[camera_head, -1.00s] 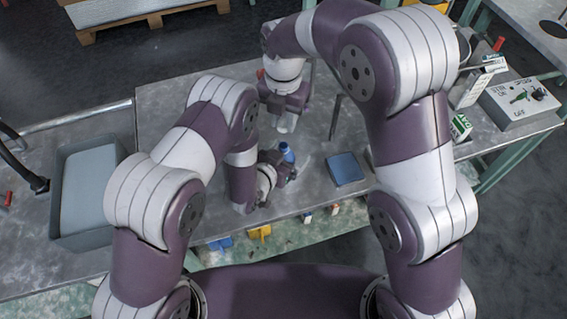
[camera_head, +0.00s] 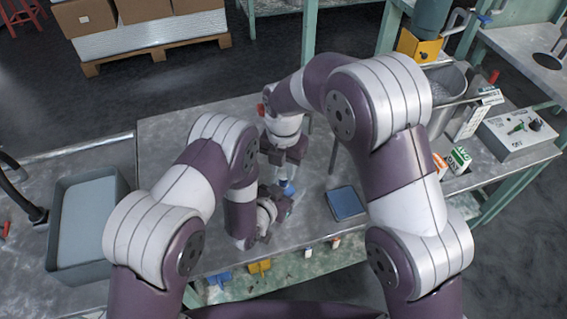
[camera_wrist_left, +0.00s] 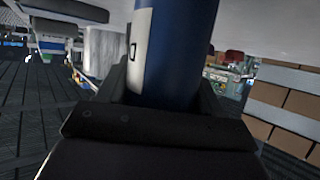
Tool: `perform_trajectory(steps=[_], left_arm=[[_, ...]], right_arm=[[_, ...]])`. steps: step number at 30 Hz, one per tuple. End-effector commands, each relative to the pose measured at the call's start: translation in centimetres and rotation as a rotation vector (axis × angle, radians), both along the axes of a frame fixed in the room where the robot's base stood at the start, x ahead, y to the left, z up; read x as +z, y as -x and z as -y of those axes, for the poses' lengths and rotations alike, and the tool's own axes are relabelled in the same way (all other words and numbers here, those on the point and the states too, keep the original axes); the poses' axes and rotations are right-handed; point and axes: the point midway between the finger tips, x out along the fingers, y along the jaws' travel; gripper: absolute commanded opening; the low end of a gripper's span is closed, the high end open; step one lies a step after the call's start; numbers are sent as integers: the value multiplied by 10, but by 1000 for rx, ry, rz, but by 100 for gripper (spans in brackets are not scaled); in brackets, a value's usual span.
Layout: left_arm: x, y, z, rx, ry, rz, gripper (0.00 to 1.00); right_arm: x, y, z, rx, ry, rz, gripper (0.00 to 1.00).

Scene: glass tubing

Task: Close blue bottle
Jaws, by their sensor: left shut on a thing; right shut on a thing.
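The blue bottle (camera_head: 287,187) is upright above the table, held by my left gripper (camera_head: 279,203). In the left wrist view the bottle (camera_wrist_left: 178,50) has a white label and stands between the gripper's fingers (camera_wrist_left: 165,95), which are shut on it. My right gripper (camera_head: 289,171) points down right over the bottle top, very close to it. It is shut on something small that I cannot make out. Whether that thing touches the bottle is hidden.
A blue square tray (camera_head: 346,203) lies to the right on the table (camera_head: 195,122). A grey bin (camera_head: 65,258) stands at the left. Cartons (camera_head: 458,160) and a control box (camera_head: 517,136) are on the right. The table's front edge is close to my left gripper.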

Motion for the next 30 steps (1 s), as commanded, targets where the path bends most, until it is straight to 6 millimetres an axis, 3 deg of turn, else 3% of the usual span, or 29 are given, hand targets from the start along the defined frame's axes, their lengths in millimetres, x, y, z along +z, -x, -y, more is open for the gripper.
perform_trajectory(steps=[12,22,30], left_arm=[[0,0,0,0,0,0,11],[0,0,0,0,0,0,11],[0,0,0,0,0,0,11]], right_arm=[[0,0,0,0,0,0,2],[-16,0,0,-2,-1,1,2],[-17,0,0,-2,-1,1,2]])
